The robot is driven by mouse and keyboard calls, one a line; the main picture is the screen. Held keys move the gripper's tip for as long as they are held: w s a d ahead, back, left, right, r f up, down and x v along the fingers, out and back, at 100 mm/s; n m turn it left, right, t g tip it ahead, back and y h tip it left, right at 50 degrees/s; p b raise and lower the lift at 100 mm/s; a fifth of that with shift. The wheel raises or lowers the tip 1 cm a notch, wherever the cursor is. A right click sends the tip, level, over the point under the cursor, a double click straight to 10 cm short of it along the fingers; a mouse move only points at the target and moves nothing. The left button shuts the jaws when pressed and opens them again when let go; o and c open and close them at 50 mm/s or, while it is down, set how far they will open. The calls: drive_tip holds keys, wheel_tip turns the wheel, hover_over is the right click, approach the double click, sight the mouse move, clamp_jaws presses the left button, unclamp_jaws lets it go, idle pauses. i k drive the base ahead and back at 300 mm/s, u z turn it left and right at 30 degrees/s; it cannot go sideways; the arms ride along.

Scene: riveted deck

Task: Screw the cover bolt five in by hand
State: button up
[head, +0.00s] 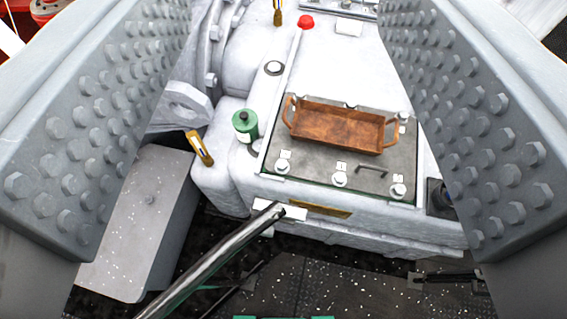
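A dark grey cover plate (315,164) lies on a white-grey housing. Bolts with round heads sit along its front edge: one at left (283,167), one at middle (339,180) and one at the right corner (398,190). Another bolt (404,117) shows at the back right. Small white labels lie beside bolts, but their marks are too small to read, so I cannot tell which is bolt five. My gripper (283,125) is open, its two studded grey fingers wide apart at left and right. Nothing is between them in contact; the cover is beyond.
A rusty-brown tray (345,125) stands on the cover and hides part of it. A green bottle (245,126) stands left of the cover. A dark rod (215,258) slants up from lower left. A red cap (305,22) and grey box (140,220) are near.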

sight(282, 164)
drive_tip(key=k, duration=1.3)
drive_tip(key=z, duration=0.55)
drive_tip(key=i, duration=2.15)
drive_tip(key=u, duration=0.8)
drive_tip(key=k, duration=0.75)
drive_tip(key=u, duration=0.1)
drive_tip(key=i, duration=0.6)
